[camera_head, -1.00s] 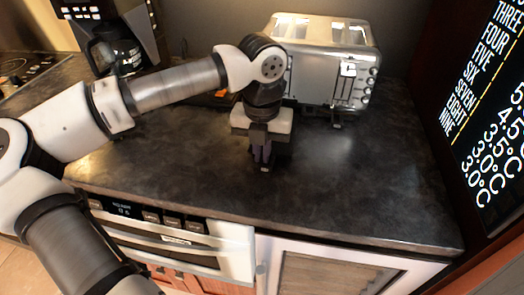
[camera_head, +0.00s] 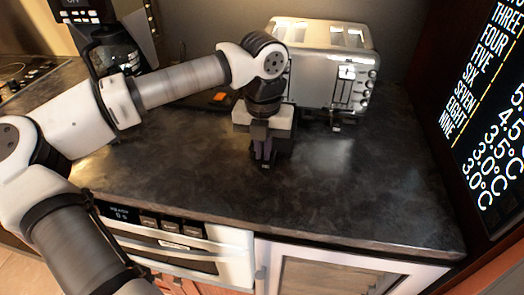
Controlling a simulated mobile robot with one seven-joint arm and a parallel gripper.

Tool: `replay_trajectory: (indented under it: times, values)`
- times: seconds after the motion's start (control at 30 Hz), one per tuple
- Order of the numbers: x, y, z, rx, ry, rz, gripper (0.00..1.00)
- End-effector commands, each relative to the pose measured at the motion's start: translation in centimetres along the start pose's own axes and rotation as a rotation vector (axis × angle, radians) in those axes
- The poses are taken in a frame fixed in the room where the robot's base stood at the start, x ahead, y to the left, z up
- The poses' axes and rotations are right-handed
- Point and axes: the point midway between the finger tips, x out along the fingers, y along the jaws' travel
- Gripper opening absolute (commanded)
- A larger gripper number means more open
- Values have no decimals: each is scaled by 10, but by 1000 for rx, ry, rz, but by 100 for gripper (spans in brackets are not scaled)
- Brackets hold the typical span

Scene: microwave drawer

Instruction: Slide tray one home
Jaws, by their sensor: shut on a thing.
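The silver toaster (camera_head: 328,72) stands at the back of the dark counter. A small dark tab with a pale mark (camera_head: 336,127) sticks out at the foot of its front, right of my gripper. My gripper (camera_head: 264,155) points down in front of the toaster's left part, low over the counter. Its fingers are close together, shut on a similar small dark tab (camera_head: 265,166), which looks like the front end of tray one. The rest of that tray is hidden behind my gripper, so I cannot tell how far it sticks out.
The counter (camera_head: 350,185) is bare in front and to the right. A coffee maker (camera_head: 115,50) stands at the back left, a dark display panel (camera_head: 490,110) at the right. A small orange-marked thing (camera_head: 219,97) lies behind my arm. An oven front (camera_head: 175,242) is below.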

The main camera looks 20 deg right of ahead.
Motion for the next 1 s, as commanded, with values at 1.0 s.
replay_trajectory:
  times: [1.0]
  values:
    - [0, 0, 23, 0, 0, 0, 0]
